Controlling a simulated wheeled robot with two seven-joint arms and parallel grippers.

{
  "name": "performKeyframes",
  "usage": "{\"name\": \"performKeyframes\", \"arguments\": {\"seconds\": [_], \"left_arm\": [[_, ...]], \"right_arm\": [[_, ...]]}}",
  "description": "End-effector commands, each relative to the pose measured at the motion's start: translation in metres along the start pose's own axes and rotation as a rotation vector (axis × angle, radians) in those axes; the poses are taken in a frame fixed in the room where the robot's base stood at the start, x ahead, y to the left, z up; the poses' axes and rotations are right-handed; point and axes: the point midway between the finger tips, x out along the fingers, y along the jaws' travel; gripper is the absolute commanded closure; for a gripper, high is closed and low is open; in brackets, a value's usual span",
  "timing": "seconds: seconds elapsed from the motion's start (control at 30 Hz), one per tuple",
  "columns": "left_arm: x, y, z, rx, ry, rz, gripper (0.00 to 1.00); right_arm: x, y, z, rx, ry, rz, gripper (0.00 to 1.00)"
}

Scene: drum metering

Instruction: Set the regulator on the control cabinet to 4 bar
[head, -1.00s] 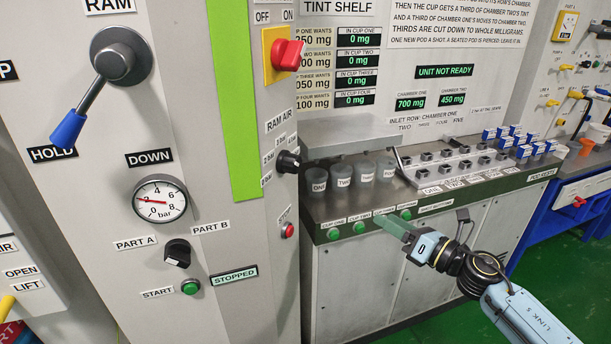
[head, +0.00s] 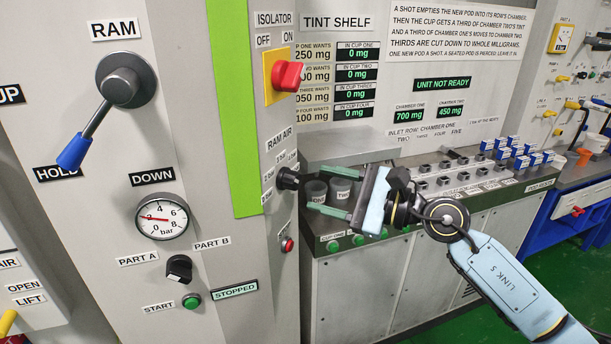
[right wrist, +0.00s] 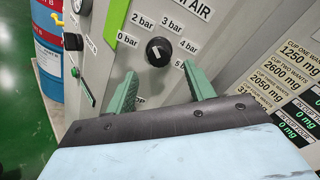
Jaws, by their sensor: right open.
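The regulator is a black knob (head: 287,178) under the RAM AIR label on the side of the control cabinet (head: 230,260). In the right wrist view the knob (right wrist: 158,51) shows a white pointer mark, with labels 0, 2, 3 and 4 bar around it. The mark leans toward the 2 bar side, but its exact setting is hard to tell. My right gripper (head: 318,188) is open and empty, its green fingers pointing at the knob from the right. In the wrist view the fingertips (right wrist: 160,71) sit below and either side of the knob, apart from it. My left gripper is not visible.
The red isolator switch (head: 287,76) is above the knob and a red stop button (head: 287,245) below. Cups (head: 316,190) stand on the tint shelf behind my right gripper.

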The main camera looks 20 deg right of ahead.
Motion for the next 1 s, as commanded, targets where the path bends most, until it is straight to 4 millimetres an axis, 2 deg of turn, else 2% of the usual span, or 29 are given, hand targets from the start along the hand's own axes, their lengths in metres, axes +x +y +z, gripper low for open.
{"name": "performKeyframes", "arguments": {"seconds": [0.1, 0.3, 0.67, 1.0], "left_arm": [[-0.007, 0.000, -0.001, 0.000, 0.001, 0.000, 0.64], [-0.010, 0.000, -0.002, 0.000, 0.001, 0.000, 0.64], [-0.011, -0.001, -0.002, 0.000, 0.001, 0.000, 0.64], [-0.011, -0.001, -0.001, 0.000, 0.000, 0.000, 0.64]], "right_arm": [[0.022, -0.002, 0.002, 0.003, -0.003, -0.002, 0.46], [0.043, -0.001, 0.000, 0.002, 0.000, -0.001, 0.46], [0.047, 0.000, -0.001, 0.002, 0.001, -0.001, 0.46], [0.047, 0.000, -0.001, 0.002, 0.001, -0.001, 0.91]]}}
